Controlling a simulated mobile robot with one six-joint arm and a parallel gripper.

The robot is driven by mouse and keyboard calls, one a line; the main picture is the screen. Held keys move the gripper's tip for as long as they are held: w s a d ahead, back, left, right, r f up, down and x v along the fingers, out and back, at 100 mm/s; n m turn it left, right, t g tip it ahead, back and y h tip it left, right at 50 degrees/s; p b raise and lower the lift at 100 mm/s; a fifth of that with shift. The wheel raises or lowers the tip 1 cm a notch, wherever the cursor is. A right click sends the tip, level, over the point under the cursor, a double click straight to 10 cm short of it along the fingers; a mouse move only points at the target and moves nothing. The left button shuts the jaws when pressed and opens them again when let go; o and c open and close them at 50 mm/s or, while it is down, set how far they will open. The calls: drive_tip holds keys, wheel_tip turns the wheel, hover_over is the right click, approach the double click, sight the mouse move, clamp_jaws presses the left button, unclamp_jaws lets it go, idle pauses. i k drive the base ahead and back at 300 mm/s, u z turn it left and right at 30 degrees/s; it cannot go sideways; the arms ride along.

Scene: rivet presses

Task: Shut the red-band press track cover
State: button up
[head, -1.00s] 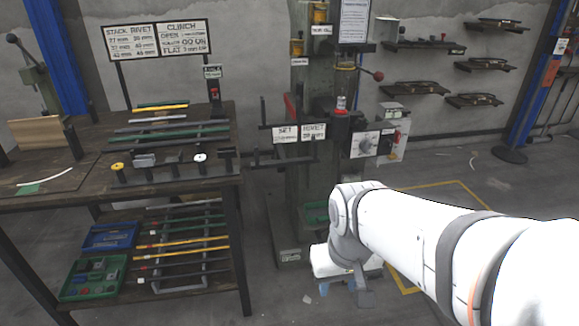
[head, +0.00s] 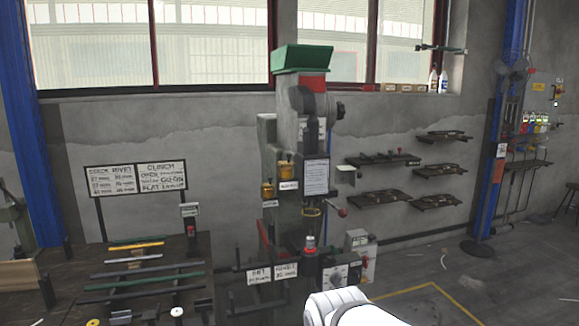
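A tall grey-green press (head: 297,150) stands against the wall right of centre. A red band (head: 313,83) runs around its top, just under a green hopper (head: 303,58). Yellow-brass parts (head: 286,170) and a white notice (head: 316,177) are on its front. I cannot make out the track cover or whether it is open. A white part of my arm (head: 345,308) shows at the bottom edge, in front of the press. My gripper is outside the picture.
A dark workbench (head: 60,285) with coloured bars and a sign board (head: 137,178) stands left of the press. A control box (head: 341,273) and a red-knobbed lever (head: 342,212) stick out at the press's right. Wall shelves (head: 380,197) hang further right. Floor at right is mostly clear.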

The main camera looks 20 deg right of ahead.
sight(345, 174)
drive_tip(key=u, duration=2.25)
drive_tip(key=k, duration=2.75)
drive_tip(key=z, duration=1.65)
drive_tip(key=i, duration=1.05)
